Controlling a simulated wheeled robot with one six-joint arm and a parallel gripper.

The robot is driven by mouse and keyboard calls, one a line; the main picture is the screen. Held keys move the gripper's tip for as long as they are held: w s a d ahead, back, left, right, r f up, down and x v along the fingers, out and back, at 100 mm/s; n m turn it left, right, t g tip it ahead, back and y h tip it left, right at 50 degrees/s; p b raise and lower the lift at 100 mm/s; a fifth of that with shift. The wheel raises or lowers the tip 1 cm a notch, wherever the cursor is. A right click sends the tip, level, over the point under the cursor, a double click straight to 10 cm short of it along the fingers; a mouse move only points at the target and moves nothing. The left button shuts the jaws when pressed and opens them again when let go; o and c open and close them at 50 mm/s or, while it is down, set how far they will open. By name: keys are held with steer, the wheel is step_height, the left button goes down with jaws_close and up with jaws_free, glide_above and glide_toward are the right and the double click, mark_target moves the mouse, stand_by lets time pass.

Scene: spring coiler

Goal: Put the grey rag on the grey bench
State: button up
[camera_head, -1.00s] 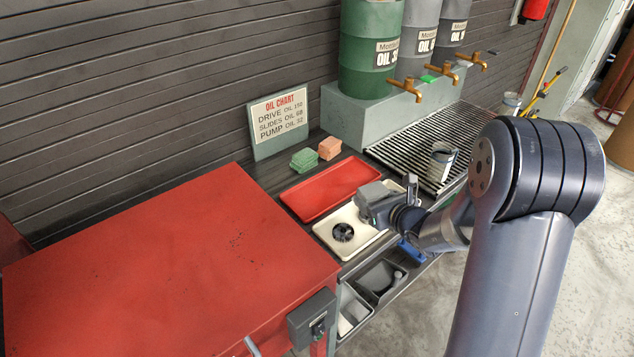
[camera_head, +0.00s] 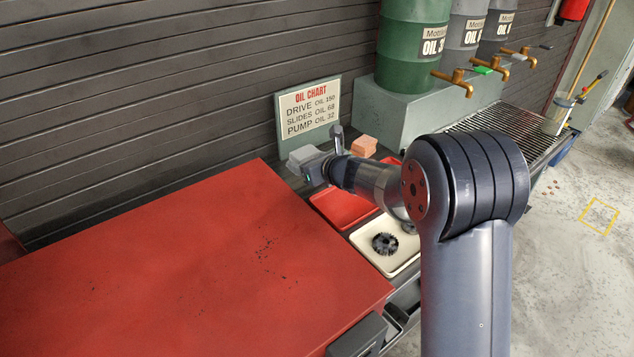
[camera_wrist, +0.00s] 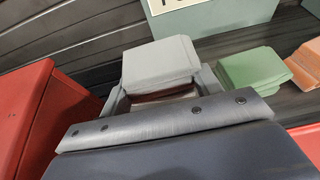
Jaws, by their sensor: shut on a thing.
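The grey rag is a folded, light grey pad. In the wrist view the grey rag (camera_wrist: 158,63) sits between the fingers of my gripper (camera_wrist: 160,88), which is shut on it. In the head view my gripper (camera_head: 318,168) holds the grey rag (camera_head: 304,156) over the back left part of the bench, near the red cabinet. The grey bench shows as a dark strip (camera_wrist: 288,36) along the wall in the wrist view. I cannot tell how high the rag is above it.
A green rag (camera_wrist: 250,70) and an orange rag (camera_wrist: 306,62) lie right of my gripper. The oil chart (camera_head: 308,108) stands behind. A red tray (camera_head: 345,206) and a cream tray (camera_head: 372,260) with a dark gear lie in front. The red cabinet (camera_head: 190,265) is at left.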

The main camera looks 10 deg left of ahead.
steer(key=shift+f+b, duration=0.6)
steer(key=shift+f, duration=1.6)
steer(key=shift+f, duration=0.2)
steer(key=o, duration=0.9)
steer(key=shift+r, duration=0.1)
steer(key=shift+o, duration=0.2)
steer(key=shift+r, duration=0.1)
steer(key=shift+s+d+r, duration=0.1)
steer(key=shift+r, duration=0.05)
steer(key=v, duration=1.1)
steer(key=shift+s+d+r, duration=0.2)
steer(key=shift+s, duration=0.05)
